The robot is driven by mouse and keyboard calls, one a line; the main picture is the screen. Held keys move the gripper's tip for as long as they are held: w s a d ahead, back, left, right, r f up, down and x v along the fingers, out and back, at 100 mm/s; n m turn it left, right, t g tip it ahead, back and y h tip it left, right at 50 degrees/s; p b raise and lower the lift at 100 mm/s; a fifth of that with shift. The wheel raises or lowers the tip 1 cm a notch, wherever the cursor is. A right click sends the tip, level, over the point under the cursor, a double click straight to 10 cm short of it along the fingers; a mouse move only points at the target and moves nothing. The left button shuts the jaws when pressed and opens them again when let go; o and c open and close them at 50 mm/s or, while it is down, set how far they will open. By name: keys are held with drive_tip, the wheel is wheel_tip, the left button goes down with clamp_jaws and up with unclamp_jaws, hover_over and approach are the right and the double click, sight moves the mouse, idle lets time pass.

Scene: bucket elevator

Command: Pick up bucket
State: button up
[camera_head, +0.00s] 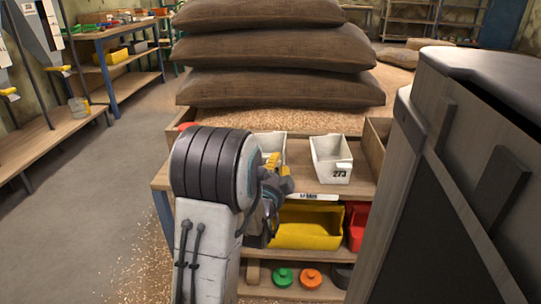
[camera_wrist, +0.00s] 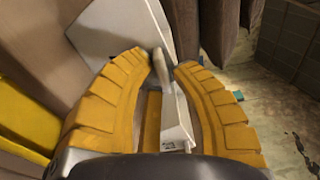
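In the head view a white bucket (camera_head: 272,146) stands on the wooden shelf top, partly hidden behind my arm and gripper. My gripper (camera_head: 272,162) is at its front, with yellow fingers. In the wrist view the white bucket (camera_wrist: 116,36) shows with its handle (camera_wrist: 162,68) between the two curved yellow fingers of my gripper (camera_wrist: 166,62). The fingers are spread, one on each side of the handle, with gaps visible. A second white bucket (camera_head: 331,160), marked 273, stands to the right on the same top.
Brown sacks (camera_head: 278,55) are stacked behind the shelf. A yellow bin (camera_head: 306,228) and a red bin (camera_head: 357,224) sit on the level below. A large dark-and-wood cabinet (camera_head: 455,190) blocks the right. Open floor (camera_head: 95,195) lies to the left.

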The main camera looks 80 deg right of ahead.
clamp_jaws()
drive_tip(key=shift+r, duration=0.15)
idle(0.4)
